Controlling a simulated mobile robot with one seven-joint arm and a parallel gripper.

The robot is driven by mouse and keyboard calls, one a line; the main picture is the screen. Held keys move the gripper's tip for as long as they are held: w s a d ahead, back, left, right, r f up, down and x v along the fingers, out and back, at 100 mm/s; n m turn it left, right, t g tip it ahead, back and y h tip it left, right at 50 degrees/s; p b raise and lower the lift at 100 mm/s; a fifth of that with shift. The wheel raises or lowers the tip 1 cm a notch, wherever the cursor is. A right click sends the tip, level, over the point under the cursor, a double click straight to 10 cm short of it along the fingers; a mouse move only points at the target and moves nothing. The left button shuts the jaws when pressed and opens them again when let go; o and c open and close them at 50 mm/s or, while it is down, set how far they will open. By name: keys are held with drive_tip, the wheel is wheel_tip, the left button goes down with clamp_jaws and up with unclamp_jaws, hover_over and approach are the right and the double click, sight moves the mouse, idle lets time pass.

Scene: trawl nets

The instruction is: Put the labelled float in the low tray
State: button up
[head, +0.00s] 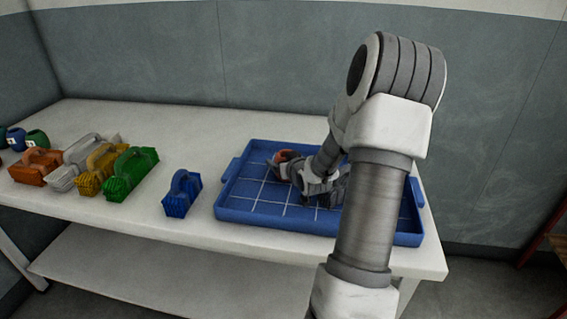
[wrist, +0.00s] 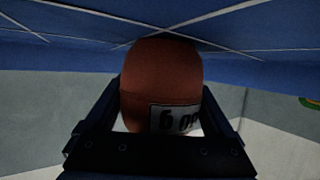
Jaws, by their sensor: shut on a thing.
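The labelled float is orange-red with a white label bearing dark characters, and it fills the middle of the wrist view (wrist: 160,80). My gripper (head: 288,168) is shut on it, with a dark finger on each side in the wrist view. In the head view the float (head: 284,155) is partly hidden by my gripper. The low tray (head: 270,229) is blue with white grid lines and lies on the table's right part. The float is over the tray's left rear area, close to its floor. I cannot tell whether it touches the floor.
The tray's left front floor is clear.

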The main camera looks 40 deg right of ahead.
drive_tip(key=shift+f, duration=0.1)
drive_tip(key=o, duration=1.1)
drive_tip(key=shift+s+r, duration=0.15)
drive_tip(key=shift+r, duration=0.2)
drive_tip(key=p+v, duration=0.2)
drive_tip(key=v, duration=0.5)
drive_tip(key=shift+s+a+f, duration=0.1)
